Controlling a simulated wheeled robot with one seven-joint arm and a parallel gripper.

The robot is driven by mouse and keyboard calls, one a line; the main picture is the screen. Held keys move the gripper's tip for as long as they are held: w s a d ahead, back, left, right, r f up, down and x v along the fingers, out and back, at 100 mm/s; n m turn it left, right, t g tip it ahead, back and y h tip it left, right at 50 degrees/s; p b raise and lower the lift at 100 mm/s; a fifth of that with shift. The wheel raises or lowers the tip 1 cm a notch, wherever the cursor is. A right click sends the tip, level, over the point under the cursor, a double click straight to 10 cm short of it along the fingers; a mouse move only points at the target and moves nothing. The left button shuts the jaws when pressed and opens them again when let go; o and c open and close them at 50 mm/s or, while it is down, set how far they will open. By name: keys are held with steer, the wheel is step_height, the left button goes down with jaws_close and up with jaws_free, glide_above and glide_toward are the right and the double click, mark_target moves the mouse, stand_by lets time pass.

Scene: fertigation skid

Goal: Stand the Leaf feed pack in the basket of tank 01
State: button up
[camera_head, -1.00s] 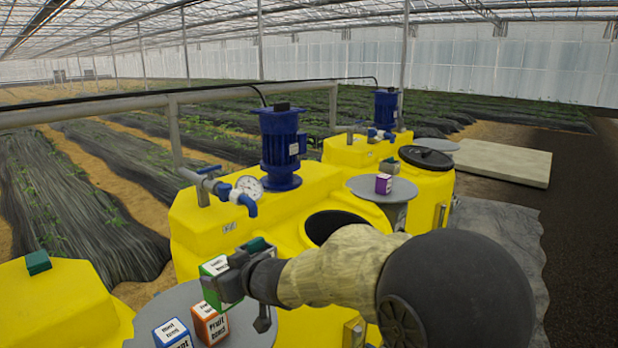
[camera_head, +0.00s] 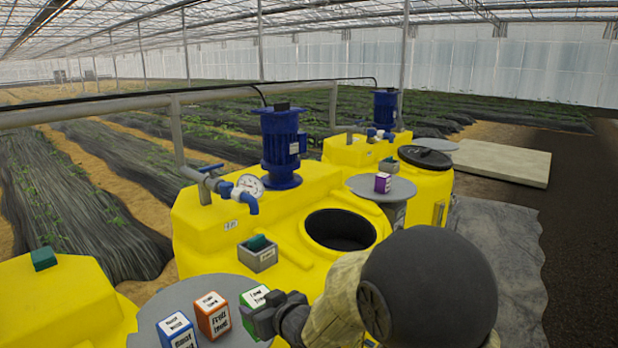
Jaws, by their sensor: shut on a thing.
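My gripper (camera_head: 274,317) is shut on the green-and-white pack (camera_head: 253,297), apparently the Leaf feed pack; its small lettering is hard to read. The pack is upright at the right of the near grey round table (camera_head: 222,290); I cannot tell whether it touches the top. A small grey basket (camera_head: 259,259) with a dark green part at its back sits on the middle yellow tank (camera_head: 210,238), beyond the pack and apart from it. The tank's label (camera_head: 231,226) is too small to read, so I cannot confirm it is tank 01.
An orange pack (camera_head: 212,317) and a blue pack (camera_head: 176,332) stand on the near table, left of my gripper. The tank's round opening (camera_head: 340,231) is uncovered. A blue motor (camera_head: 281,148) and gauge (camera_head: 249,185) rise behind the basket. A purple pack (camera_head: 383,183) stands on a farther round table.

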steer(key=d+f+m+t+h, duration=0.2)
steer(key=d+f+m+h, duration=0.5)
steer(key=d+f, duration=1.8)
step_height(320, 180, down, 4)
steer(key=shift+s+d+m+t+h, duration=0.2)
steer(key=shift+m+t+h, duration=0.1)
steer(key=shift+h, duration=0.4)
steer(key=shift+s+a+f, duration=0.1)
step_height(320, 180, down, 12)
steer(key=b, duration=1.2)
steer(key=shift+w+b, duration=0.25)
steer(key=shift+b, duration=0.1)
steer(key=shift+f, duration=0.1)
steer(key=s+f, duration=0.4)
steer(key=f, duration=0.1)
steer(key=shift+s, duration=0.25)
